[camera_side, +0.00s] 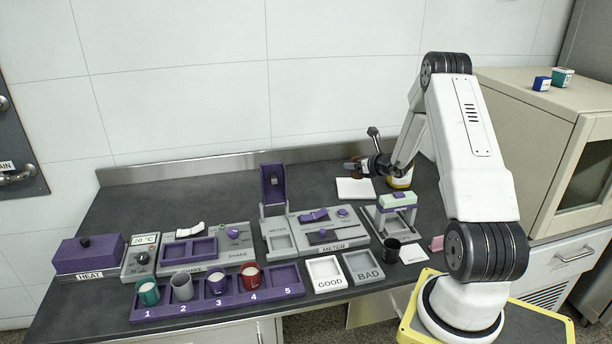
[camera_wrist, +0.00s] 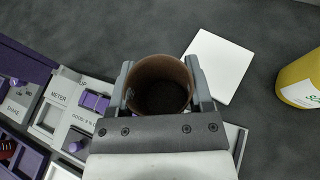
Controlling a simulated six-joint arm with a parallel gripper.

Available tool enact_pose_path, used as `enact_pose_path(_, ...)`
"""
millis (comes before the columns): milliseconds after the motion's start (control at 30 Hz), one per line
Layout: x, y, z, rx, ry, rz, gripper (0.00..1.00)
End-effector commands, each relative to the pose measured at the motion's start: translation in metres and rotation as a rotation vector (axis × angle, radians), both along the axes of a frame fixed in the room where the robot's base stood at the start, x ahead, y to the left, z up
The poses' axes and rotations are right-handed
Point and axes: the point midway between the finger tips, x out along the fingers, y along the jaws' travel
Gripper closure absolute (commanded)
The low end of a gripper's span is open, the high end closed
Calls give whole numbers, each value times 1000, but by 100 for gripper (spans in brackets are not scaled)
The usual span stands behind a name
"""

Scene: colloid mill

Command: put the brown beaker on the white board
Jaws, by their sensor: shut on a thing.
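The brown beaker (camera_wrist: 160,86) is upright between the two fingers of my gripper (camera_wrist: 161,80), which is shut on it. Its open rim and dark inside face the wrist camera. In the side view the beaker (camera_side: 351,167) is small and partly hidden by my gripper (camera_side: 364,166), held above the bench at the back. The white board (camera_side: 355,190) lies flat on the bench, just below the gripper in the side view. In the wrist view the white board (camera_wrist: 222,65) is right of the beaker, its near left part hidden by the finger.
A yellow-and-white container (camera_side: 400,181) stands right of the board, also in the wrist view (camera_wrist: 302,80). The grey-purple meter station (camera_side: 330,238) is in front. A black cup (camera_side: 391,249) stands front right. Bench left of the board is clear.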

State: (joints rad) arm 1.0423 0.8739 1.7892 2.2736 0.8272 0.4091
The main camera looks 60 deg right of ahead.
Motion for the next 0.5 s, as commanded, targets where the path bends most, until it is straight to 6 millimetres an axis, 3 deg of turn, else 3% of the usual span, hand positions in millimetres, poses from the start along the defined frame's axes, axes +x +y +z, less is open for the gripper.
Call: enact_pose_path(500,42,-38,-27,-1,1,3,88)
